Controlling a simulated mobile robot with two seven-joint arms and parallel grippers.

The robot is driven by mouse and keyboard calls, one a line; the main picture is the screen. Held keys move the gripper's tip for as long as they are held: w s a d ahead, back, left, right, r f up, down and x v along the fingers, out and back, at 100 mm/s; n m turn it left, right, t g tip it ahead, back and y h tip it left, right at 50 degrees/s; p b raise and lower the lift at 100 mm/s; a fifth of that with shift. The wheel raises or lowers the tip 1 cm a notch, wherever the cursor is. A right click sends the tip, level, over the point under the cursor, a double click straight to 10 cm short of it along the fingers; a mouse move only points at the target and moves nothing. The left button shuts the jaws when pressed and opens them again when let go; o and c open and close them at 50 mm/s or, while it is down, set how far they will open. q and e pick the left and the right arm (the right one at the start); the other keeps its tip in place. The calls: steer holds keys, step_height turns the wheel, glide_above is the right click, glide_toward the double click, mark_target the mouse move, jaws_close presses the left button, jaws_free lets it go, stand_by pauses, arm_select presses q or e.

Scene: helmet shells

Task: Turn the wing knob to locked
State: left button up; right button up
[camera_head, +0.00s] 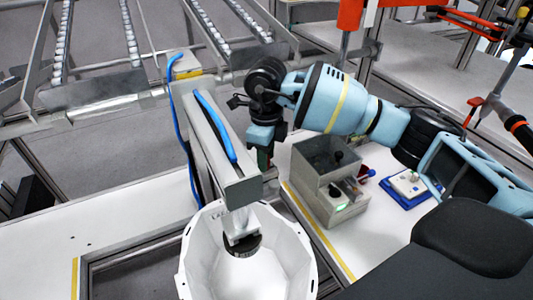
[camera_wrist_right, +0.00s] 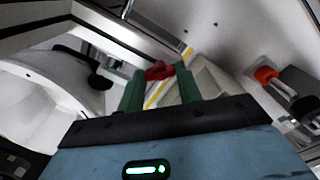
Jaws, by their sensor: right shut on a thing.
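The red wing knob (camera_wrist_right: 157,71) shows between the green fingertips of my right gripper (camera_wrist_right: 160,82) in the right wrist view. The gripper is shut on it. In the head view the right gripper (camera_head: 264,158) points down beside the grey upright fixture (camera_head: 238,188), and the knob is hidden there. I cannot tell the knob's turn angle or any lock mark. A white helmet shell (camera_head: 205,255) sits under the fixture, open side up. My left gripper is not in view.
A grey box with compartments (camera_head: 325,192) stands close to the right of the gripper. A blue tray with a white piece (camera_head: 405,186) lies further right. Blue hoses (camera_head: 215,125) run along the fixture. The white table at the left (camera_head: 100,228) is clear.

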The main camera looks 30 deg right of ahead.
steer(key=shift+r, duration=0.1)
steer(key=o, duration=1)
steer(key=shift+r, duration=3.85)
